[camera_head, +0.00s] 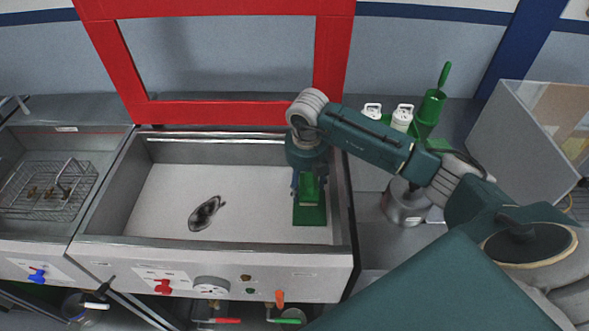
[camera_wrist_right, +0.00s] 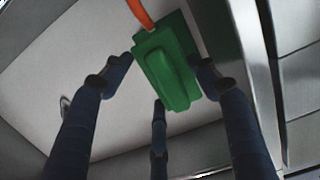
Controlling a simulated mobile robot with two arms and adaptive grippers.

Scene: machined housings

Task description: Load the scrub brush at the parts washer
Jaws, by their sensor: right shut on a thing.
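The scrub brush (camera_head: 310,213) is a green block with a raised grip on top. It is in the right part of the grey washer basin (camera_head: 160,210), near the right wall. My right gripper (camera_head: 309,187) points down from above and is shut on it. In the right wrist view the fingers of my gripper (camera_wrist_right: 163,75) stand around the green brush (camera_wrist_right: 170,62). I cannot tell whether its underside touches the basin floor. My left gripper is in neither view.
A dark oval item (camera_head: 205,213) lies left of the brush on the basin floor. A red frame (camera_head: 225,112) rises behind the basin. A wire basket (camera_head: 45,190) stands in the left sink. White bottles (camera_head: 402,117) and a green holder (camera_head: 430,112) stand at right.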

